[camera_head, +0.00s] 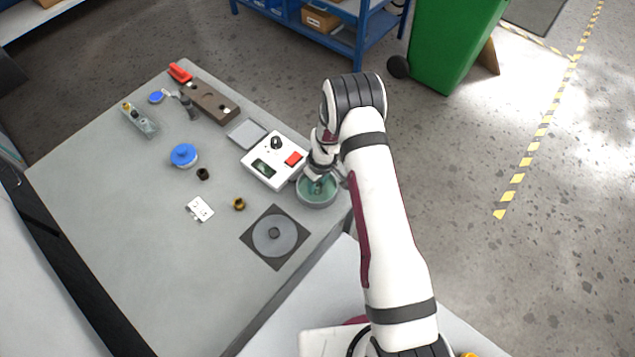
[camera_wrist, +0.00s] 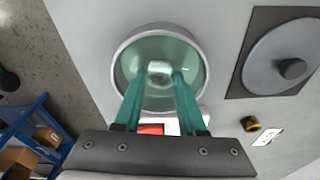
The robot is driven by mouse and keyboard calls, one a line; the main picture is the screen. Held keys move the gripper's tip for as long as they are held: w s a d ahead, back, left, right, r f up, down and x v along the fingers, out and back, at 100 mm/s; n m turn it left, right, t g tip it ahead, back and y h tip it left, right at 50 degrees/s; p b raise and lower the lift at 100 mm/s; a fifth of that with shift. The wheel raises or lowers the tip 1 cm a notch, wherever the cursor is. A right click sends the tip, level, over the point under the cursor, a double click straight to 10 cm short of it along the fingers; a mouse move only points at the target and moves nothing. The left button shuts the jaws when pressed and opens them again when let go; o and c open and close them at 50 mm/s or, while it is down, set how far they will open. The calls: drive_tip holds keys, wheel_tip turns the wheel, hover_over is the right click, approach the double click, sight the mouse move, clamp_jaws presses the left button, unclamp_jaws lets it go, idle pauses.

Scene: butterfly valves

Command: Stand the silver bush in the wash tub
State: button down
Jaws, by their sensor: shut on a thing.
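The wash tub (camera_head: 318,203) is a round, grey-rimmed bowl with a green inside, near the right edge of the grey bench. It also fills the upper middle of the wrist view (camera_wrist: 206,72). My gripper (camera_head: 319,178) points down into it from above. In the wrist view its teal fingers are shut on the silver bush (camera_wrist: 160,67), a small pale ring near the middle of the tub's opening. The head view mostly hides the bush behind my gripper. I cannot tell whether the bush touches the tub's floor.
A white box (camera_head: 262,168) with a knob and a red switch stands close beside the tub. A brass bush (camera_head: 239,204), a black bush (camera_head: 203,174) and a dark square plate with a grey disc (camera_head: 274,235) lie to the left. The bench edge is just right of the tub.

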drive_tip(key=shift+f, duration=0.1)
drive_tip(key=shift+c, duration=2.4)
unclamp_jaws()
drive_tip(key=s+d+r+m, duration=0.15)
drive_tip(key=s+r, duration=0.25)
drive_tip(key=r, duration=0.8)
drive_tip(key=s+r+m, duration=0.2)
drive_tip(key=s+r, duration=0.1)
drive_tip(key=r, duration=0.8)
drive_tip(key=s+r+m, duration=0.4)
drive_tip(key=s+r, duration=0.1)
drive_tip(key=s, duration=0.7)
drive_tip(key=s+r+m+g+y, duration=0.1)
drive_tip(key=s+r+m, duration=0.4)
drive_tip(key=s, duration=0.7)
drive_tip(key=shift+s+d+r, duration=0.3)
drive_tip(key=shift+d+r, duration=0.05)
drive_tip(key=shift+r, duration=0.35)
